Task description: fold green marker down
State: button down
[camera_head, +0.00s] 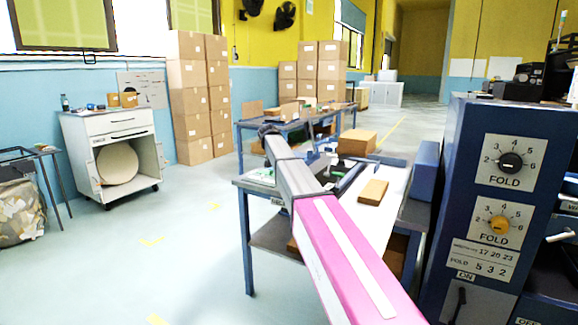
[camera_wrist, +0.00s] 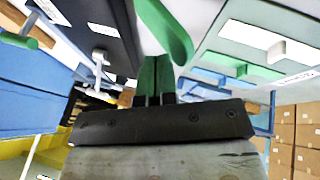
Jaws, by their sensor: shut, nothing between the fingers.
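My gripper (camera_wrist: 156,68) is shut and empty in the wrist view, its green fingers together above a dark mount. A large green bar with a rounded end (camera_wrist: 166,30) hangs just beyond the fingertips. It may be the green marker; I cannot tell whether the fingers touch it. In the head view my arm reaches away over the worktable, and I see no green marker there. A dark blue cabinet (camera_head: 447,190) stands at the right. It carries a black FOLD knob (camera_head: 511,163) and a yellow FOLD knob (camera_head: 498,225).
A worktable (camera_head: 259,187) under my arm holds a wooden block (camera_head: 373,190) and a cardboard box (camera_head: 357,143). A white drawer cabinet (camera_head: 112,124) stands at the left near stacked cartons (camera_head: 187,98). The floor at the front left is clear. Another green handle (camera_wrist: 258,73) shows in the wrist view.

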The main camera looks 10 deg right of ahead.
jog(key=shift+w+a+f, duration=0.35)
jog(key=shift+a+f, duration=0.1)
jog(key=shift+a, duration=0.15)
jog(key=shift+s+d, duration=0.1)
jog(key=shift+d, duration=0.05)
jog(key=shift+s+d+f, duration=0.25)
jog(key=shift+s+d, duration=0.15)
jog(key=shift+d, duration=0.15)
jog(key=shift+r, duration=0.1)
